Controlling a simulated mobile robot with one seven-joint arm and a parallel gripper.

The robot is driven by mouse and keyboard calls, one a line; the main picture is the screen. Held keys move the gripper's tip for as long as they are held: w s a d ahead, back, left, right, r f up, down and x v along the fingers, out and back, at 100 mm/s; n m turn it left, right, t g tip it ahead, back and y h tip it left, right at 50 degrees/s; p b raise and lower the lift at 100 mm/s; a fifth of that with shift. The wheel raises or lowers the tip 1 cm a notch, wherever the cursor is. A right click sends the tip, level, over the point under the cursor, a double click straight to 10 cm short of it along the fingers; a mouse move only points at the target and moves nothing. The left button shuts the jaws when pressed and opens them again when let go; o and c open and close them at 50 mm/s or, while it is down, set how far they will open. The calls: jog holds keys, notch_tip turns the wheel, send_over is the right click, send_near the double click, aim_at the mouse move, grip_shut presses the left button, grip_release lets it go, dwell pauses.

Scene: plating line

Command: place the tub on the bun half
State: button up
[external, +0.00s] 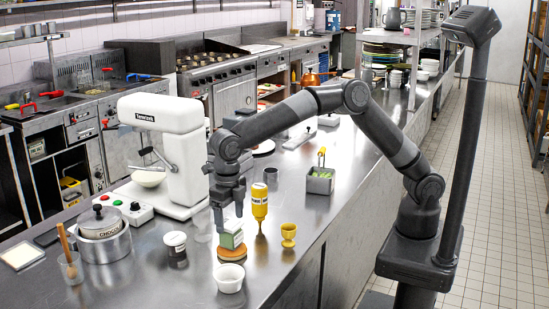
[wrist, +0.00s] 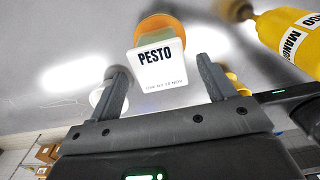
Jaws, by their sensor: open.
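The tub (external: 231,239) is small and green with a white lid; in the wrist view its lid (wrist: 160,70) reads PESTO. It appears to rest upright on the round orange-brown bun half (external: 232,253), which shows behind it in the wrist view (wrist: 158,22). My gripper (external: 229,217) is just above the tub, pointing down. In the wrist view its two fingers (wrist: 162,72) stand apart on either side of the tub, with a gap at each side, and hold nothing. The fingertips' exact height against the lid is hard to tell.
A white bowl (external: 230,278) stands close in front of the bun half. A yellow bottle (external: 260,203) and a yellow cup (external: 288,235) are to the right.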

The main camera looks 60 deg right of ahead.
aim_at(230, 223)
notch_tip(230, 223, up, 8)
jog(key=shift+f, duration=0.1)
jog(key=s+d+r+m+t, duration=0.1)
jog(key=d+r+m, duration=0.2)
jog(key=d+m, duration=0.5)
jog(key=s+d+r+m+t, duration=0.1)
jog(key=d+r+m, duration=0.25)
jog(key=d, duration=0.85)
jog(key=s+d+r+m+t, duration=0.1)
jog(key=d+r+m, duration=0.2)
jog(key=d+m, duration=0.55)
jog(key=s+d+f+m+t, duration=0.1)
jog(key=s+d+f+m, duration=0.2)
jog(key=s+d+m, duration=0.5)
jog(key=s+d+f+m+t, duration=0.1)
jog(key=s+d+f+m, duration=0.3)
jog(key=s+d+m, duration=0.4)
jog(key=d, duration=0.7)
jog(key=shift+s+f+t, duration=0.2)
jog(key=shift+s+t, duration=0.1)
